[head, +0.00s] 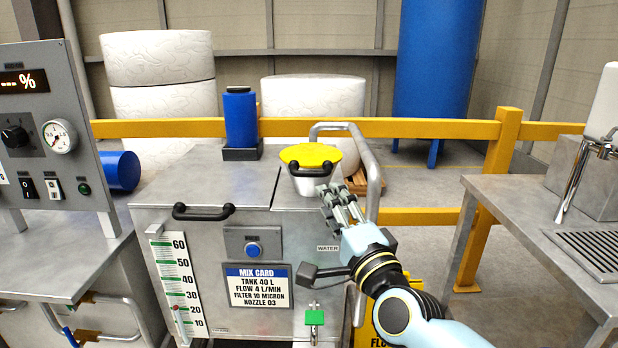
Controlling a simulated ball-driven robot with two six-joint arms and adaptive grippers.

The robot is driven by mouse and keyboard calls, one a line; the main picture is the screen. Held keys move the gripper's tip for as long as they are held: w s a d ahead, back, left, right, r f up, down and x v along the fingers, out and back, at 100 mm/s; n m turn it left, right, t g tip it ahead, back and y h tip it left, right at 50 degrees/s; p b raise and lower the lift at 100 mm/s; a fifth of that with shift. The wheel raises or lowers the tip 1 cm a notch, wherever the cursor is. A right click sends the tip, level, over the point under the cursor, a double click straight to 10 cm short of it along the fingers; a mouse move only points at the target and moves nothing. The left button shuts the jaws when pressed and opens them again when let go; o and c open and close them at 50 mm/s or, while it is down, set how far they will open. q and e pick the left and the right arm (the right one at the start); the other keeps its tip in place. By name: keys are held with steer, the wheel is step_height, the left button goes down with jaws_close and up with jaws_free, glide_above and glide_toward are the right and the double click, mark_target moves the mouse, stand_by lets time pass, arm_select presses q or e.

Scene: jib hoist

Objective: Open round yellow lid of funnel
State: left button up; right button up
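A black handle (310,169) sits at the lid's front edge. My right gripper (335,190) is just below and right of this handle, in front of the funnel. Its fingers point up and are extended with gaps between them, and nothing shows between them. Whether a fingertip touches the handle or funnel cannot be told. My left gripper is not in view.
A bent metal pipe (372,160) arches behind and right of the funnel. A blue canister (240,118) stands on the tank at the back. A black handle (202,212) is on the tank's left cover. A control panel (45,130) is left, and a metal table (520,215) is right.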

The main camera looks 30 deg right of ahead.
mark_target(310, 176)
steer(key=x, duration=1)
steer(key=shift+w+f+p, duration=0.1)
steer(key=shift+w+p, duration=0.15)
steer(key=shift+p, duration=0.05)
jaws_close()
